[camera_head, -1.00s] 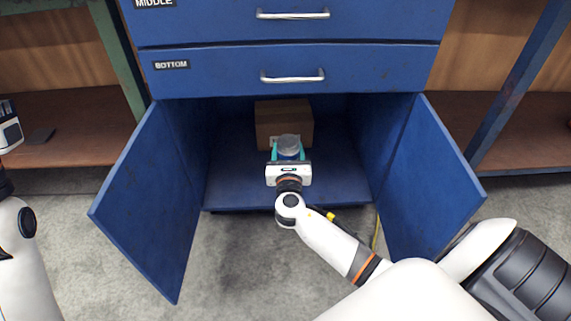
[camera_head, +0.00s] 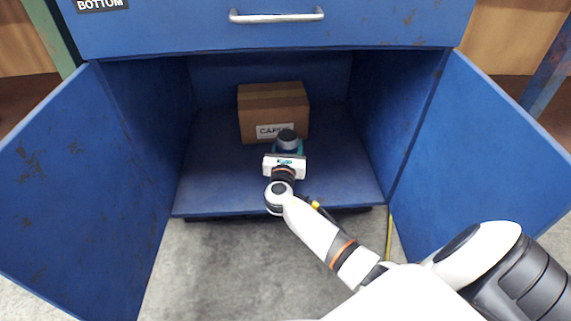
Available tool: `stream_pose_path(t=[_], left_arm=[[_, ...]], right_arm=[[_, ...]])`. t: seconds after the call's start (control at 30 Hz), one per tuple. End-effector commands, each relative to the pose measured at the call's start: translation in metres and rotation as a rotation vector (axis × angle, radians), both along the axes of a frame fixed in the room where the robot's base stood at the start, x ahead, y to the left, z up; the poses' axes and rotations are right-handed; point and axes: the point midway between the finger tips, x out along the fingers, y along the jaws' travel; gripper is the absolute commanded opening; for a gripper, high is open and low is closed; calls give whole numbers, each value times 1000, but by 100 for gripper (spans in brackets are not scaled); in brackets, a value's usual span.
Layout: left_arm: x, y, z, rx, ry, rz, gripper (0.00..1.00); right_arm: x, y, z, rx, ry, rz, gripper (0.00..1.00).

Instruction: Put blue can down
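The blue can (camera_head: 287,141), with a dark grey top, is inside the cabinet's open lower compartment, in front of a cardboard box. My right gripper (camera_head: 287,149) reaches in from the front, with its teal fingers on both sides of the can. It appears shut on the can, though its palm hides the can's lower part. I cannot tell whether the can's base touches the cabinet floor (camera_head: 220,180). My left gripper is out of view.
The cardboard box (camera_head: 273,113) stands close behind the can. Open blue doors (camera_head: 85,190) (camera_head: 490,160) flank the compartment. The cabinet floor is clear to the left and right of the can. A drawer (camera_head: 270,25) is above.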

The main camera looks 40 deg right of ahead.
Motion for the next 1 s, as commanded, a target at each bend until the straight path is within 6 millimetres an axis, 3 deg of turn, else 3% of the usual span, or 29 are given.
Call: stream_pose_path(t=[0.03,0.1,0.27,0.5,0.87,0.9,1.0], left_arm=[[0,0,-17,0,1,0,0],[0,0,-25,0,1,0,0],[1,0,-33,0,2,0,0],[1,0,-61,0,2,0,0],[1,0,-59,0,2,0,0],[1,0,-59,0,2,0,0],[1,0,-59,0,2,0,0]], right_arm=[[0,0,-18,-1,-1,0,21],[0,0,-27,-1,-1,0,21],[0,0,-36,-2,-1,0,21],[0,0,-67,-1,-1,0,21],[0,0,-66,-1,0,0,21],[0,0,-68,-1,1,0,57],[0,0,-68,-1,1,0,73]])
